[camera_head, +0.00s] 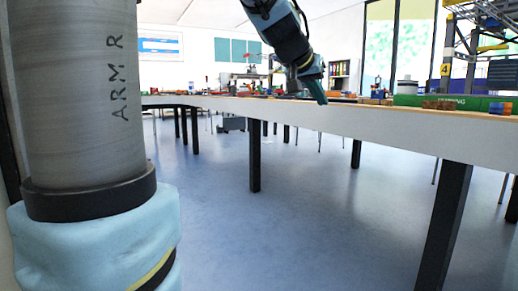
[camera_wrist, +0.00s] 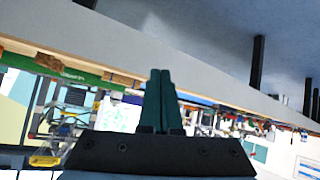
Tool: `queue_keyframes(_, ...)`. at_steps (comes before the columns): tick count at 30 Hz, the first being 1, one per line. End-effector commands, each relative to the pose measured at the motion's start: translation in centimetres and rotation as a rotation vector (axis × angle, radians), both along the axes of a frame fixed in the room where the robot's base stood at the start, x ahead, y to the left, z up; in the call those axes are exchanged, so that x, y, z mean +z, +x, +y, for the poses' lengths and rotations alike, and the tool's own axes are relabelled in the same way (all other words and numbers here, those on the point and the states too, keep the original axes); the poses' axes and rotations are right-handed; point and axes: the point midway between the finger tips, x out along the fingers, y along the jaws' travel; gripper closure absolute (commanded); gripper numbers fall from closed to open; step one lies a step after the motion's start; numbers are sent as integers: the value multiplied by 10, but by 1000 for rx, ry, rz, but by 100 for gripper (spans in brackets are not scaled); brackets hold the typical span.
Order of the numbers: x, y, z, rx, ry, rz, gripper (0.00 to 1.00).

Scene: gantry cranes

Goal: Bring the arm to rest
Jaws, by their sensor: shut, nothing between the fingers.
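My gripper (camera_head: 318,92) hangs from my arm near the top centre of the head view, in front of the long table's edge. In the wrist view its two green fingers (camera_wrist: 160,92) are together with nothing between them. The wrist view is turned upside down. The fingers point towards the pale edge of the table, and I cannot tell the exact gap to it.
A long table (camera_head: 370,128) on dark legs crosses the scene, with small models and blocks on top. The blue floor (camera_head: 290,230) in front is clear.

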Motion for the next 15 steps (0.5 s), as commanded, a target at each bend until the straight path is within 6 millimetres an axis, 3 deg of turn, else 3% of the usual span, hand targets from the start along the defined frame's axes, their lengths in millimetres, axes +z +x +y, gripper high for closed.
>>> queue_keyframes(2,-43,-1,35,76,68,106,100)
queue_keyframes(6,-120,-24,97,203,179,286,100)
queue_keyframes(9,-163,-52,136,279,246,400,100)
queue_keyframes(15,-220,-118,196,388,349,591,100)
